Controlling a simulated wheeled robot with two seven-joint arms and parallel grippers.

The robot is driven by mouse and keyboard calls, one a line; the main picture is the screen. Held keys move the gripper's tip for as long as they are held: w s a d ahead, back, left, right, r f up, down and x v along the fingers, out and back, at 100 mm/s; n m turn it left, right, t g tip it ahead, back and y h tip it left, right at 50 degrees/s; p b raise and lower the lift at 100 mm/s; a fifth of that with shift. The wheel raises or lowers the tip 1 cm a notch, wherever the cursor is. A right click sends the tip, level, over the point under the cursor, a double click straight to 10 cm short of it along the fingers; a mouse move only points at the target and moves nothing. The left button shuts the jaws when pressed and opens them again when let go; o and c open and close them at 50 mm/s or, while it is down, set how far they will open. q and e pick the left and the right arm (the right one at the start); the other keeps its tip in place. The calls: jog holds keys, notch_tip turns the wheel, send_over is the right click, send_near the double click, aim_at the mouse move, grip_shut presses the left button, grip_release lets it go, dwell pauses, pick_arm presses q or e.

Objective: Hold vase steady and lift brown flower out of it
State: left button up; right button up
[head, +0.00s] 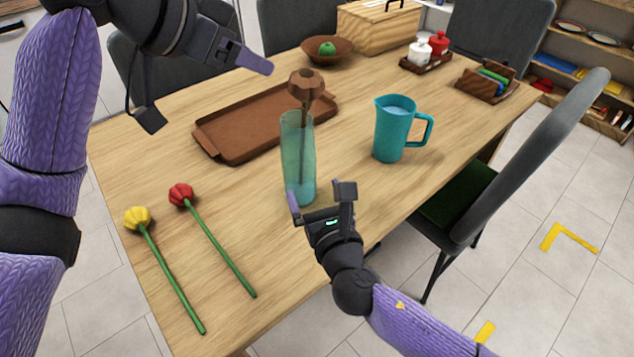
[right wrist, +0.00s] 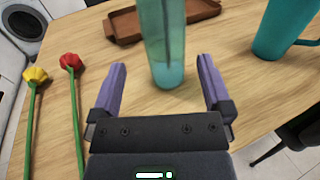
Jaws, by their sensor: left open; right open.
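The teal translucent vase (head: 298,165) stands upright on the wooden table. The brown flower (head: 306,84) stands in it, its head above the rim and its stem showing through the wall. My right gripper (head: 318,205) is open at the near side of the vase's lower part. In the right wrist view the vase (right wrist: 165,45) is ahead, between the lines of the open fingers (right wrist: 162,85), with no clear contact. My left gripper (head: 250,60) is open and empty, up and left of the flower's head, apart from it.
A brown tray (head: 212,143) lies behind the vase. A teal pitcher (head: 391,130) stands to its right. A red flower (head: 181,194) and a yellow flower (head: 138,218) lie at the left. A brown bowl (head: 328,52) is farther back. A chair (head: 520,160) is at the right edge.

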jog(key=x, duration=0.3)
jog(key=r+x, duration=0.1)
jog(key=x, duration=0.3)
jog(key=r+x, duration=0.1)
jog(key=x, duration=0.3)
jog(key=shift+d, duration=0.1)
jog(key=c, duration=1.1)
pick_arm(q)
jog(key=shift+c, duration=0.6)
pick_arm(e)
jog(key=shift+c, duration=0.2)
pick_arm(q)
jog(key=t+h, duration=0.4)
jog(key=t, duration=0.3)
send_near(303, 113)
jog(key=shift+n, duration=0.3)
jog(key=x, duration=1)
jog(key=shift+w+d, duration=0.1)
jog(key=shift+w, duration=0.05)
